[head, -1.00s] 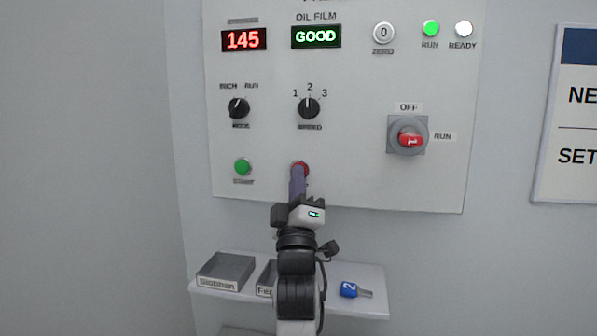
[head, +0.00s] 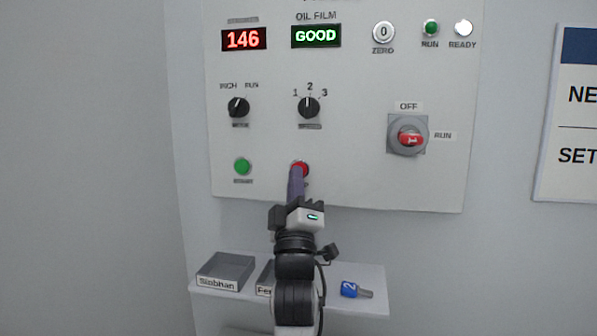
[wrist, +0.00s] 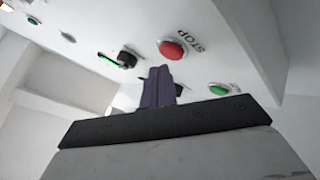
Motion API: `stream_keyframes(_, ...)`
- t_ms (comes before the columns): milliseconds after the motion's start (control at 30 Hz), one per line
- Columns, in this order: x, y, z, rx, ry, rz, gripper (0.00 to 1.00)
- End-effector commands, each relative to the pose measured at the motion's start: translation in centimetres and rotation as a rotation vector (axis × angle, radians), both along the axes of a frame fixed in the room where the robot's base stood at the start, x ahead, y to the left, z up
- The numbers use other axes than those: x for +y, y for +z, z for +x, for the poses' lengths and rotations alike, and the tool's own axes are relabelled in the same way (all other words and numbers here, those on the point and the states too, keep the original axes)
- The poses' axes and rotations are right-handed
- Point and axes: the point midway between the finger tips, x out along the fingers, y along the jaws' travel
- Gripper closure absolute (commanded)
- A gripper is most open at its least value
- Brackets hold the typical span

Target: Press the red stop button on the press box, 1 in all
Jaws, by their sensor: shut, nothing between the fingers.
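The red stop button (head: 300,167) sits low on the white press box (head: 350,175), right of the green start button (head: 243,167). The wrist view shows the red button (wrist: 172,50) whole, with its STOP label beside it. My gripper (head: 296,172) is shut and empty, its purple fingers pointing up at the red button and covering its lower part in the head view. In the wrist view the fingertips (wrist: 159,69) are just below the button; I cannot tell whether they touch it. The RUN lamp (head: 431,28) is dark green and the READY lamp (head: 463,28) is lit white.
A red rotary switch (head: 409,138) is at the right of the panel, and two black knobs sit above the buttons. A shelf (head: 335,300) below holds grey trays (head: 226,271) and a blue key tag (head: 349,289). A sign (head: 575,120) hangs at right.

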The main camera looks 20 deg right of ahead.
Motion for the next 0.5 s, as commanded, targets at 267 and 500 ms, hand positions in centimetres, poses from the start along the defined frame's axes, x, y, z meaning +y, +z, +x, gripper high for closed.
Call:
stream_keyframes(267, 0.2, 0.0, -0.3, -0.001, 0.001, 0.000, 1.00)
stream_keyframes(500, 1.5, 0.0, -2.2, -0.001, 0.002, 0.001, 1.00)
